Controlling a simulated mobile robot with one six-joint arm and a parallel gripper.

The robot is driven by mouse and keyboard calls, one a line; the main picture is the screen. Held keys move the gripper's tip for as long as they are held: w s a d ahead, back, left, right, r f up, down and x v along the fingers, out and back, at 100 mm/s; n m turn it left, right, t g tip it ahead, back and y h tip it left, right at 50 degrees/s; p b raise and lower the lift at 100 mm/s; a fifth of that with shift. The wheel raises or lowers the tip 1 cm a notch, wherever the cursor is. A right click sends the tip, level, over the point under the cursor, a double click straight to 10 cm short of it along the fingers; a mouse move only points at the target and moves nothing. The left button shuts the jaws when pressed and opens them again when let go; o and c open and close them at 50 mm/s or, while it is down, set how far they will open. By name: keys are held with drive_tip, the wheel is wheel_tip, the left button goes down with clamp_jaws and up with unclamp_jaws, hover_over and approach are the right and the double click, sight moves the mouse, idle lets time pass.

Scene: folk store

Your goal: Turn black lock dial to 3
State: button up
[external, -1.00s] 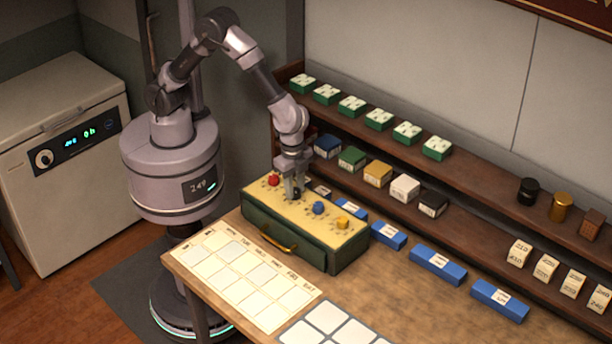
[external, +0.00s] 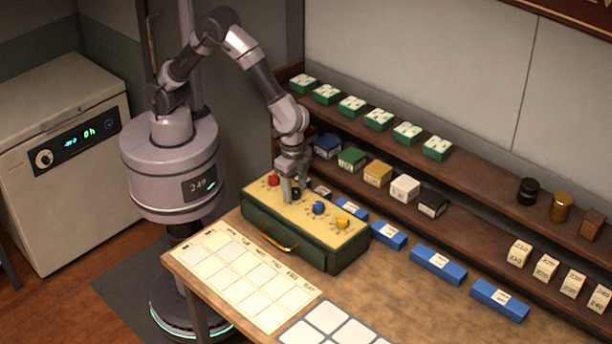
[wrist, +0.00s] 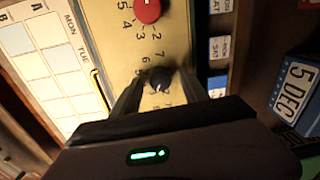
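The yellow-topped green lock box (external: 263,205) sits on the table and carries red, black, blue and yellow dials. The black dial (wrist: 160,79) is the second from the left in the external view (external: 296,193). My gripper (external: 295,190) points down over it. In the wrist view my gripper (wrist: 160,80) has one finger on each side of the dial, with gaps visible, so it looks open around the dial. Small digits ring the dial, some hidden by the fingers. The dial's pointed setting is too small to read.
The red dial (wrist: 147,10) is close on one side, the blue dial (external: 318,208) on the other. Blue labelled blocks (external: 437,264) lie behind the box along the shelf foot. A calendar board (external: 245,277) lies in front.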

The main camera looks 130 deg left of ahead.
sight(293, 192)
wheel_tip(293, 192, up, 18)
drive_tip(key=p, duration=0.4)
drive_tip(key=shift+d+f+p, duration=0.25)
drive_tip(key=shift+d+p, duration=0.05)
drive_tip(key=shift+d, duration=0.1)
drive_tip(key=s+d+f+m+t+b, duration=0.1)
drive_tip(key=s+d+m+t+b, duration=0.1)
drive_tip(key=s+b, duration=0.4)
drive_tip(key=s+d+f+m+t+y+b, duration=0.1)
drive_tip(key=s+d+m+t+b, duration=0.2)
drive_tip(key=s, duration=1.1)
drive_tip(key=d+b, duration=0.2)
drive_tip(key=b, duration=0.2)
drive_tip(key=shift+s+d+f+t, duration=0.25)
drive_tip(key=shift+s+f+t, duration=0.05)
drive_tip(key=shift+t, duration=0.1)
